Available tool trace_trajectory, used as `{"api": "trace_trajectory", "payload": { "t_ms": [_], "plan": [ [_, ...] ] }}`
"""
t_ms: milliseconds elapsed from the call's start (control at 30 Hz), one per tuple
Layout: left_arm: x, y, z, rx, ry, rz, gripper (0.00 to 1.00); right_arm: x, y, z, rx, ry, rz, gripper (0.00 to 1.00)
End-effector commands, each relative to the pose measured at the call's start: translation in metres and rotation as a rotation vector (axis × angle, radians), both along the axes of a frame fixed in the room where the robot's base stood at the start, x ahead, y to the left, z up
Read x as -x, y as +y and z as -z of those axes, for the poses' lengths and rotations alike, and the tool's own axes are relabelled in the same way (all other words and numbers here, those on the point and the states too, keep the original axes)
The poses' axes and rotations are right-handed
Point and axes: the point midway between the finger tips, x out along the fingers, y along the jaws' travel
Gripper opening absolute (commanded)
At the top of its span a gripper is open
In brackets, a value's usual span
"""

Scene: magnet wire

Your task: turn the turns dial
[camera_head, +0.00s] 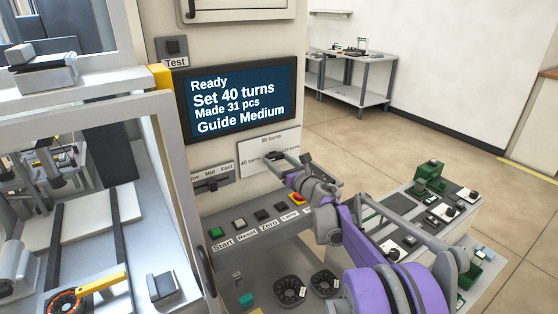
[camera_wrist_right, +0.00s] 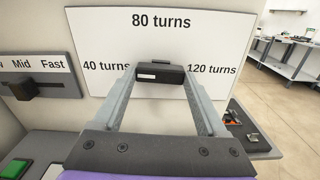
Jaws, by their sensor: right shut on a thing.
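The turns dial is a black knob (camera_wrist_right: 160,72) on a white plate (camera_wrist_right: 217,35) marked 40, 80 and 120 turns. My right gripper (camera_wrist_right: 158,80) has its two fingers on either side of the knob and is shut on it. In the head view the right gripper (camera_head: 291,164) reaches in from the lower right to the plate (camera_head: 258,147) and hides most of the dial. The display (camera_head: 238,99) reads "Ready", "Set 40 turns", "Made 31 pcs", "Guide Medium". My left gripper is not in view.
A speed slider (camera_head: 212,181) sits left of the dial plate. Below is a sloped panel with a green Start button (camera_head: 216,232) and other buttons. A framed machine enclosure (camera_head: 165,180) stands at the left. A parts bench (camera_head: 425,225) lies at the right.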

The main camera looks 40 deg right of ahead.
Motion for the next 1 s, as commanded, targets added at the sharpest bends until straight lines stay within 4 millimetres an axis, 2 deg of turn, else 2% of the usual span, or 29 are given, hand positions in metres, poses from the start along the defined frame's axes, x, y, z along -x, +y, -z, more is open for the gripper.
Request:
{"api": "trace_trajectory", "payload": {
  "t_ms": [300,700,733,867,1000],
  "plan": [
    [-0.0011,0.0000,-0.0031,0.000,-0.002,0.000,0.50,0.0001,-0.0001,0.0002,0.071,0.008,0.000,0.19],
    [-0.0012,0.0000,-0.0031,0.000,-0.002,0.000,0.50,0.0001,-0.0002,0.0004,0.078,0.010,0.000,0.19],
    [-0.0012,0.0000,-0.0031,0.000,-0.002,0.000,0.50,0.0001,-0.0002,0.0003,0.078,0.010,0.000,0.79],
    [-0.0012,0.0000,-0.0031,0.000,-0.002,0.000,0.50,0.0001,-0.0003,0.0002,0.076,0.010,0.000,1.00],
    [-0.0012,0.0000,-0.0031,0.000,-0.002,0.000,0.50,0.0001,-0.0002,0.0001,0.076,0.008,0.000,1.00]
  ]
}}
